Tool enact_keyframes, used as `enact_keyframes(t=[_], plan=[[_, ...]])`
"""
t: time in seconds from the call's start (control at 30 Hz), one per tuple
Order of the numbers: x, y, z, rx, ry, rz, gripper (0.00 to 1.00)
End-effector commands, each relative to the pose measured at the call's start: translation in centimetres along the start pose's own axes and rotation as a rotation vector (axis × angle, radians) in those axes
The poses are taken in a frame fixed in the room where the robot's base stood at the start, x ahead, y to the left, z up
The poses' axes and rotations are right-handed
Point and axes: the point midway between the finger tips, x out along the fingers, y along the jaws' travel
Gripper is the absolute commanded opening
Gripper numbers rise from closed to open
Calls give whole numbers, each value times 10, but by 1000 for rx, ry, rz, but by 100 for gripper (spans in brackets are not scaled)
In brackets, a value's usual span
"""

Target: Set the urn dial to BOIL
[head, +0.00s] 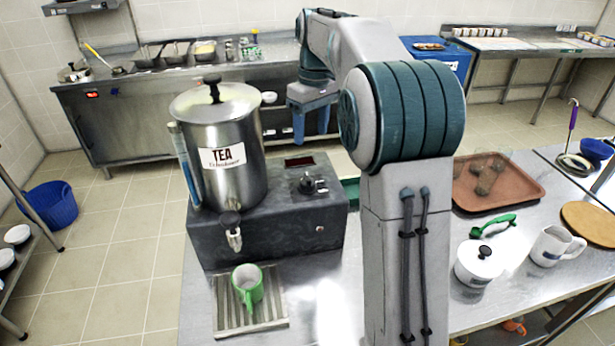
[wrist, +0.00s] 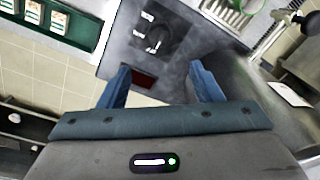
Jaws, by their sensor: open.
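The tea urn (head: 222,150) is a steel pot with a lid and a TEA label, standing on a dark base (head: 275,215). The urn dial (head: 307,184) is a black knob on top of the base, right of the pot. In the wrist view the dial (wrist: 157,42) shows with white labels beside it; their text is too small to read. My gripper (wrist: 160,75) is open and empty, with blue fingers. In the head view my gripper (head: 312,128) is above and behind the base, apart from the dial. A dark red display (head: 299,162) is behind the dial.
A green mug (head: 247,285) stands on the drip tray (head: 228,312) below the tap (head: 233,238). A brown tray (head: 470,196) with cups, a white pot (head: 478,265) and a white jug (head: 553,247) are on the right counter. The air above the dial looks clear.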

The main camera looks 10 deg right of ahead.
Motion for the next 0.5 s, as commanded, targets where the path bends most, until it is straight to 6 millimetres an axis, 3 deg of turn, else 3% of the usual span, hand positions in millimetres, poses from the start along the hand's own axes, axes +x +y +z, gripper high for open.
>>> enact_keyframes(t=[0.17, 0.5], plan=[[15, 1, -2, -6, -5, -4, 59], [84, 0, 0, -4, -6, -5, 59]])
